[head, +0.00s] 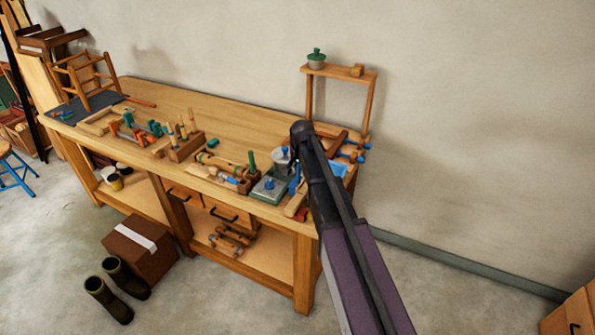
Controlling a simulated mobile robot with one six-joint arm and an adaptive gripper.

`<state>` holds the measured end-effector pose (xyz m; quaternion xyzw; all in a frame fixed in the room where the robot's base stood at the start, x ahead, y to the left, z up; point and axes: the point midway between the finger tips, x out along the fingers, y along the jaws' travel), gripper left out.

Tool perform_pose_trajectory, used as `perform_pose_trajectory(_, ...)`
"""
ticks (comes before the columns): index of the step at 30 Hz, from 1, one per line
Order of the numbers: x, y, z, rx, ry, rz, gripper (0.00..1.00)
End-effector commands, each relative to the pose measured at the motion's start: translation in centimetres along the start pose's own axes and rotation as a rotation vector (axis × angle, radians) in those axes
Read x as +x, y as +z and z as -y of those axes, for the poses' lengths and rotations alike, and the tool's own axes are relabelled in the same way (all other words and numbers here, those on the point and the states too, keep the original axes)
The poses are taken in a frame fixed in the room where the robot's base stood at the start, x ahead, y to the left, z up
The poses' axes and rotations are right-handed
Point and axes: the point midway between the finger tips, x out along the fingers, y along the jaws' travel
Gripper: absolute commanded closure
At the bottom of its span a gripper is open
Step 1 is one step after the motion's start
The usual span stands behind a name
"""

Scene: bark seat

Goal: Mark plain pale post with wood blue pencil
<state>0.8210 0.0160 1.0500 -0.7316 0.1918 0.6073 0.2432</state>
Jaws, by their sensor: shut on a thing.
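My dark arm (318,185) rises from the lower right and bends over the right end of the workbench (185,97). My gripper is hidden behind the arm, so its fingers and anything in them do not show. Several pale upright posts (182,130) stand in a wooden block (186,150) at the middle of the bench. I cannot tell which one is plain. I cannot make out a blue pencil for certain. A small blue piece (296,181) shows just left of the arm, too small to identify.
A small wooden chair (88,80) stands on a dark mat at the bench's left end. Clamps and tools (132,128) crowd the front edge. A wooden stand (341,70) holds a green-lidded pot (316,59). Boots (117,287) and a box (140,249) are on the floor. The bench's back strip is clear.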

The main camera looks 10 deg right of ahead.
Motion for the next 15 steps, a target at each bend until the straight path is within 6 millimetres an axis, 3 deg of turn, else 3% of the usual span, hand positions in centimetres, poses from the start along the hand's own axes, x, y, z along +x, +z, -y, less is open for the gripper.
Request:
perform_pose_trajectory(7,-2.0,-0.4,0.2,0.0,0.0,0.0,1.0)
perform_pose_trajectory(15,-2.2,-0.5,0.3,0.0,0.0,0.0,1.0)
